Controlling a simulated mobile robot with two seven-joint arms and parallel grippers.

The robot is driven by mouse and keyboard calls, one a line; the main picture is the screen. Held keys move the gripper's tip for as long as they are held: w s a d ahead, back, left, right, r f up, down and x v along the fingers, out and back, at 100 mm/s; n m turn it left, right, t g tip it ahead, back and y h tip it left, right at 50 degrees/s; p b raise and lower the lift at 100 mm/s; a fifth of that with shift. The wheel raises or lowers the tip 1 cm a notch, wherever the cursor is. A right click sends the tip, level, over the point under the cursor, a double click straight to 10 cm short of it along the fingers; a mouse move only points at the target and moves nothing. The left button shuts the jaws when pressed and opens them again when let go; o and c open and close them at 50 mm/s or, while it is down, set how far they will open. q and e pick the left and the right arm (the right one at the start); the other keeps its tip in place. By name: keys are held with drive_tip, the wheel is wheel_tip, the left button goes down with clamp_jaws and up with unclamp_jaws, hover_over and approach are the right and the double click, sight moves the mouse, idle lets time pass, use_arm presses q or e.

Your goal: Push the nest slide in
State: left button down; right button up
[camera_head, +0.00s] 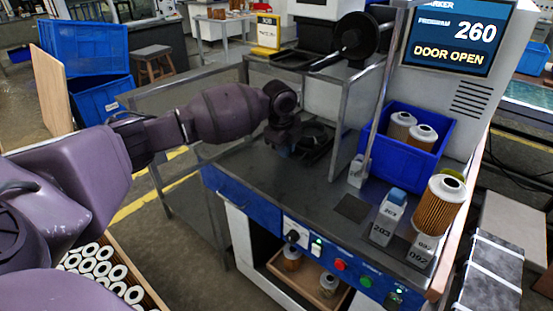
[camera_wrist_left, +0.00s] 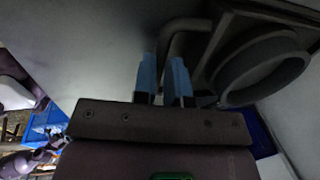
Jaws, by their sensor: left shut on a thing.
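The nest slide (camera_head: 318,141) is a dark plate with a round ring, at the back of the dark worktop inside the machine's frame. In the left wrist view its ring (camera_wrist_left: 262,72) and bent dark handle (camera_wrist_left: 184,26) show close up. My left gripper (camera_head: 288,150) reaches in from the left and is at the slide's near left side. Its blue fingertips (camera_wrist_left: 164,78) are shut on the handle. My own gripper and wrist hide part of the slide in the head view. My right gripper is not in view.
The machine screen (camera_head: 453,37) reads DOOR OPEN. A metal post (camera_head: 375,115) and clear panel stand right of the slide. A blue bin (camera_head: 405,150) with cartridges, numbered blocks (camera_head: 387,220) and a tall cartridge (camera_head: 438,205) stand further right. The worktop's front left is clear.

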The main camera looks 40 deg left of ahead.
sight(307, 140)
use_arm(q)
drive_tip(key=shift+w+d+f+b, duration=0.1)
drive_tip(key=shift+w+f+b, duration=0.1)
drive_tip(key=shift+w, duration=0.4)
drive_tip(key=shift+w+f+b, duration=0.1)
drive_tip(key=shift+w+b, duration=0.05)
drive_tip(key=shift+w, duration=0.45)
drive_tip(key=shift+w+r, duration=0.15)
drive_tip(key=shift+w, duration=0.15)
drive_tip(key=shift+r, duration=0.25)
drive_tip(key=c, duration=1.6)
unclamp_jaws()
drive_tip(key=shift+w, duration=0.1)
drive_tip(key=o, duration=0.4)
drive_tip(key=shift+w+d+f, duration=0.1)
drive_tip(key=shift+w, duration=0.05)
drive_tip(key=shift+o, duration=0.2)
